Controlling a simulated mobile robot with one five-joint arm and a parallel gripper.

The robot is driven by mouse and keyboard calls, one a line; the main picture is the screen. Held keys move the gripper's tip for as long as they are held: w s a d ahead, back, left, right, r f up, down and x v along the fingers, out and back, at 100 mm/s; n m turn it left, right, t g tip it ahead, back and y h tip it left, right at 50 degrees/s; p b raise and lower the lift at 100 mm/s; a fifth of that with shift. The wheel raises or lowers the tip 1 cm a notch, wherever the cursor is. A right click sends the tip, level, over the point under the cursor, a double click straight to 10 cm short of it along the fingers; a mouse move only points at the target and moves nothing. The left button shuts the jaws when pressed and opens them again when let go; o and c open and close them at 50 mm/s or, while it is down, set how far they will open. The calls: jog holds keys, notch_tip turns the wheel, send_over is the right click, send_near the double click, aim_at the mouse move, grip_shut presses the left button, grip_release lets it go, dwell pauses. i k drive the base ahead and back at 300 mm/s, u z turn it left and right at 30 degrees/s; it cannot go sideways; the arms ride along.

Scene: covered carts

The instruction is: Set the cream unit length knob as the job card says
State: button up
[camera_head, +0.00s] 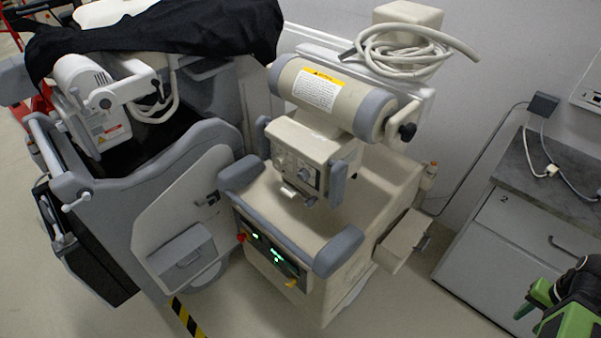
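The cream unit (335,215) stands in the middle of the head view. Its front panel (270,255) carries small green lit displays, a red button (240,237) and a yellow-orange part (291,283). A small control box (296,168) under the cylinder has small dials on its face. A black knob (407,131) sits at the cylinder's right end. I cannot tell which is the length knob, nor read any setting. I cannot make out a job card. My green and black gripper (530,300) is at the lower right, apart from the unit; its fingers are unclear.
A grey cart (185,205) under a black cloth (160,38) stands close on the left. A grey cabinet (500,250) marked 2 stands at right, with a cable to a wall box (543,104). Black-yellow tape (186,316) marks the floor.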

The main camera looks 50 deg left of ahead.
aim_at(303, 174)
jog(key=z, duration=5.9)
jog(key=i, duration=0.1)
jog(key=z, duration=1.7)
jog(key=k, duration=0.85)
jog(key=z, duration=1.75)
jog(key=i, duration=0.1)
jog(key=u, duration=1)
